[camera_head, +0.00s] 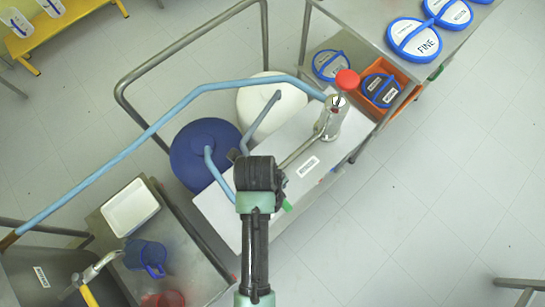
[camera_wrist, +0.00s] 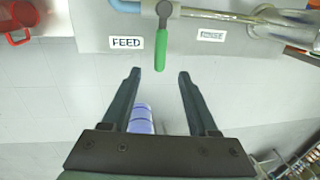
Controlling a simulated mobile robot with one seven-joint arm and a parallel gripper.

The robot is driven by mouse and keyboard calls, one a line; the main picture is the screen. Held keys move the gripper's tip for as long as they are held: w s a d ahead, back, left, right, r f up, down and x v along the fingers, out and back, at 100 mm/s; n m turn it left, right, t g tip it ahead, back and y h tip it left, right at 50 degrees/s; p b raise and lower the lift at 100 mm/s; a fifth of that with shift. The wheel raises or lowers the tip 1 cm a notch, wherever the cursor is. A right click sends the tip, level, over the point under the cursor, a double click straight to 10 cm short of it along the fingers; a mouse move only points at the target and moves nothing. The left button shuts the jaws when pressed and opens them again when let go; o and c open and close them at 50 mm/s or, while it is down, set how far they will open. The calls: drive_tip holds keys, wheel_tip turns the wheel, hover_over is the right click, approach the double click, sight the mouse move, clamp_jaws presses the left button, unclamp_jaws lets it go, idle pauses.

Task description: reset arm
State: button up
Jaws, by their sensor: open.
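My gripper (camera_wrist: 160,72) is open and empty in the wrist view, its two dark fingers spread apart. A valve's green handle (camera_wrist: 161,50) hangs ahead of the fingertips, near the middle of the gap and apart from both fingers. The handle is on a grey panel (camera_wrist: 90,28) with a FEED label (camera_wrist: 127,43) to its left and a second, blurred label (camera_wrist: 211,35) to its right. In the head view my dark and green arm (camera_head: 257,215) reaches up over the white bench top, and my fingers are hidden there. A bit of green handle (camera_head: 287,206) shows beside the arm.
Blue (camera_head: 190,160) and white drums stand close left. A sink cart with a white tray (camera_head: 130,207) is lower left.

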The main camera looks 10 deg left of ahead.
drive_tip(key=shift+s+r, duration=0.1)
drive_tip(key=shift+r, duration=0.2)
idle(0.4)
